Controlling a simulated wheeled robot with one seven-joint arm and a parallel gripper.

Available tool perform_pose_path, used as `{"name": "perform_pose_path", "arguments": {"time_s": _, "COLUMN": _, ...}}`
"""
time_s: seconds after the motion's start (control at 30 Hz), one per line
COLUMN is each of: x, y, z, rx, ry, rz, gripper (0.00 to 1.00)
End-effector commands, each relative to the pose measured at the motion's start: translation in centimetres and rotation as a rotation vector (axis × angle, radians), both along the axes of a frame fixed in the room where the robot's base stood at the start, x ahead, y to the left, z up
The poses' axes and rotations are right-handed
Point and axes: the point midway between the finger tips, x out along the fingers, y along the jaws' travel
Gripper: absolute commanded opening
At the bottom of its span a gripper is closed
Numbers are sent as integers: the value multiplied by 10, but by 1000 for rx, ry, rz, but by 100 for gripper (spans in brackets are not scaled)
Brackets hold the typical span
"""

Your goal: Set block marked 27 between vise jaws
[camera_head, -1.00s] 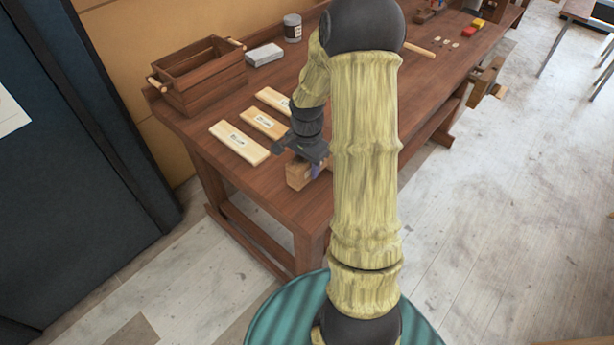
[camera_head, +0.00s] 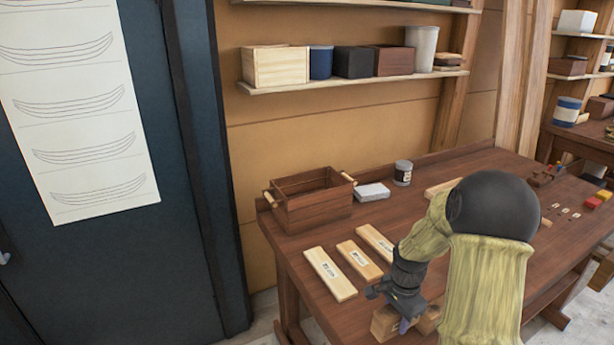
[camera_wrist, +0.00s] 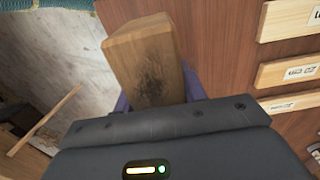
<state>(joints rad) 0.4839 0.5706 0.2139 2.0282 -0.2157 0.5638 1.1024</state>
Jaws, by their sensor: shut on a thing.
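My gripper (camera_head: 403,322) is at the near front edge of the workbench, shut on a wooden block (camera_head: 384,323). In the wrist view the block (camera_wrist: 146,58) sticks out between the purple fingers (camera_wrist: 157,92). It is brown with a dark smudge on its face, and I can read no number on it. Part of the block is hidden by the gripper. A wooden vise-like part (camera_head: 604,262) shows at the bench's right front, cut by the picture edge; its jaws cannot be made out.
Labelled planks (camera_head: 330,274) lie on the bench (camera_head: 312,254) left of my gripper. Behind them are a wooden crate (camera_head: 312,203), a grey-white block (camera_head: 371,192) and a can (camera_head: 403,173). Small red and yellow pieces (camera_head: 598,198) lie at the right. A shelf (camera_head: 350,84) hangs above.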

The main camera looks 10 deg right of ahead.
Motion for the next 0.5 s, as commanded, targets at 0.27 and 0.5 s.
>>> {"name": "perform_pose_path", "arguments": {"time_s": 0.27, "x": 0, "y": 0, "z": 42, "rx": -1, "ry": -1, "rz": 0, "gripper": 9}}
{"name": "perform_pose_path", "arguments": {"time_s": 0.5, "x": 0, "y": 0, "z": 69, "rx": -1, "ry": -1, "rz": 0, "gripper": 9}}
